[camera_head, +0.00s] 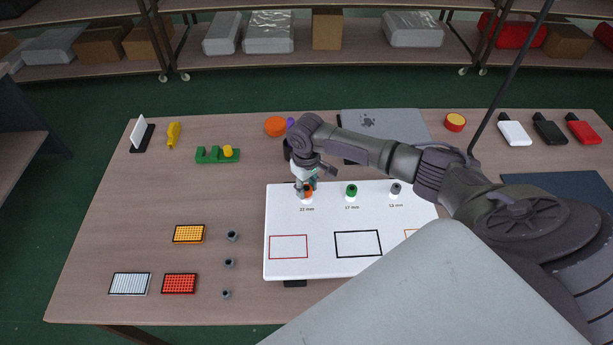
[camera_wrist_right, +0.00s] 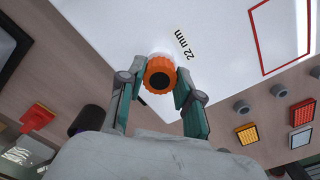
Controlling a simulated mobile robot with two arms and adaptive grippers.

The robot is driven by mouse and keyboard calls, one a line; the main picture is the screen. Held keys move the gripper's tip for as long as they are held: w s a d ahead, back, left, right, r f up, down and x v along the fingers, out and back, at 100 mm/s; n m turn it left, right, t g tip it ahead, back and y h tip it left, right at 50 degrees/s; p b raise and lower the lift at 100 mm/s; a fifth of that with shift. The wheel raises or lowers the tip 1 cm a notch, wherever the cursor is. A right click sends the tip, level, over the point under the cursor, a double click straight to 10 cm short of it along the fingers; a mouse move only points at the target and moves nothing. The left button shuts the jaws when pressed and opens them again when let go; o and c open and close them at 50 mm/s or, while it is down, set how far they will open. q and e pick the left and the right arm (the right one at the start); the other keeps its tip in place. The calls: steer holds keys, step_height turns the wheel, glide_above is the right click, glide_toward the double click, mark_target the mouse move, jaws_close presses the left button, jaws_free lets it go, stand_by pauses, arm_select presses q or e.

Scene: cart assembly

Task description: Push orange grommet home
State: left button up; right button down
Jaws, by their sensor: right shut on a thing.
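The orange grommet (camera_head: 308,190) sits at the 22 mm spot near the top left of the white board (camera_head: 325,262). In the right wrist view the orange grommet (camera_wrist_right: 159,76) shows a ribbed rim and a dark centre, with a white ring behind it. My right gripper (camera_head: 304,187) is over it from above; in the wrist view its two teal fingers (camera_wrist_right: 158,95) stand on either side of the grommet, shut on it. Whether the grommet is fully seated cannot be told. My left gripper is not in view.
A green grommet (camera_head: 351,190) and a grey one (camera_head: 395,188) stand to the right on the board. Several grey fittings (camera_head: 232,236) and small coloured trays (camera_head: 188,233) lie to the left. A green block (camera_head: 217,155) is behind.

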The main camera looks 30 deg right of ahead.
steer(key=shift+f, duration=0.45)
steer(key=c, duration=0.7)
jaws_free()
step_height(320, 180, up, 12)
